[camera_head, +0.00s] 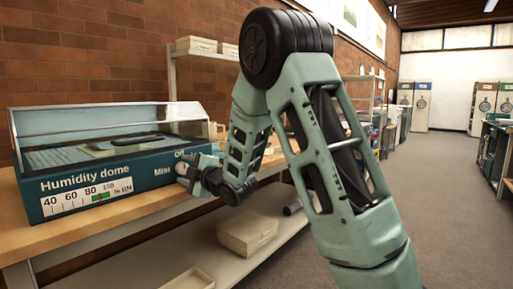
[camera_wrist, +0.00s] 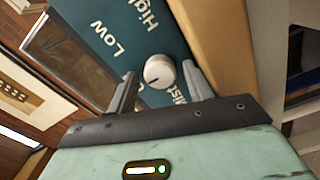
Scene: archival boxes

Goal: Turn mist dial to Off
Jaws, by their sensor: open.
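The mist dial (camera_wrist: 159,71) is a round white knob on the teal front of the humidity dome (camera_head: 110,190). In the wrist view, "High" and "Low" are printed beyond it and "Mist" is partly hidden near the right finger. A dark mark on the knob's face points toward the lower left; the lettering there is mostly hidden by the left finger. My gripper (camera_wrist: 158,76) is open, with one finger on each side of the dial. I cannot tell whether either finger touches it. In the head view, "Off" shows above my gripper (camera_head: 183,172), which covers much of the dial.
The dome stands on a wooden bench (camera_head: 110,238) against a brick wall. Its clear lid (camera_head: 105,118) is above the panel. A cream box (camera_head: 247,232) lies on the lower shelf. The aisle floor (camera_head: 430,210) at right is clear.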

